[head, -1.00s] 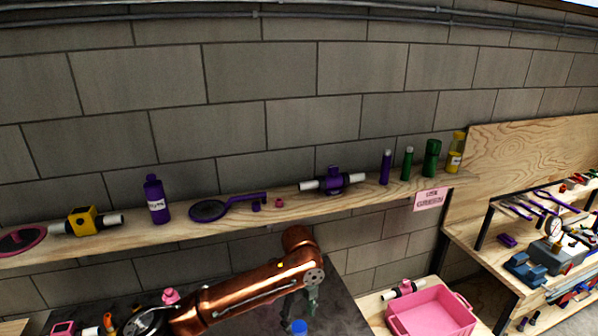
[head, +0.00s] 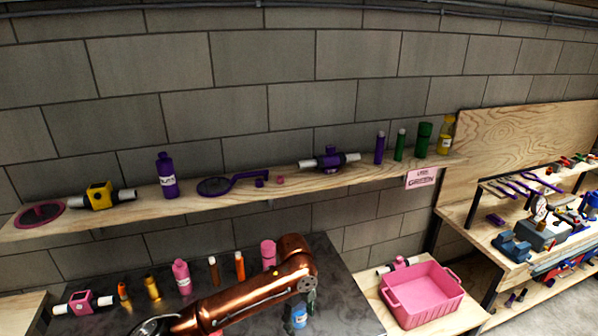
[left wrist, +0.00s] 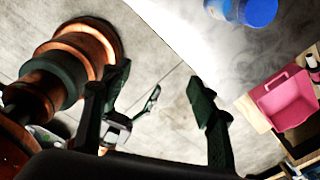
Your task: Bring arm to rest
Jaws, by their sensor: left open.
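My left arm, copper coloured, reaches across the dark bench from the lower left in the head view. Its gripper (head: 310,300) points down and is partly hidden by my own arm. In the left wrist view the two dark green fingers of the left gripper (left wrist: 160,92) stand wide apart with nothing between them. A jar with a blue lid (head: 299,316) stands on the bench just below the gripper in the head view. It also shows at the top of the left wrist view (left wrist: 240,10), apart from the fingers.
The dark bench (head: 335,262) also holds a pink bottle (head: 182,278), orange tubes and a pink filter housing (head: 82,303). A pink bin (head: 425,295) stands to the right. A wooden shelf (head: 130,214) with bottles and filters runs above. Tools crowd the far right bench.

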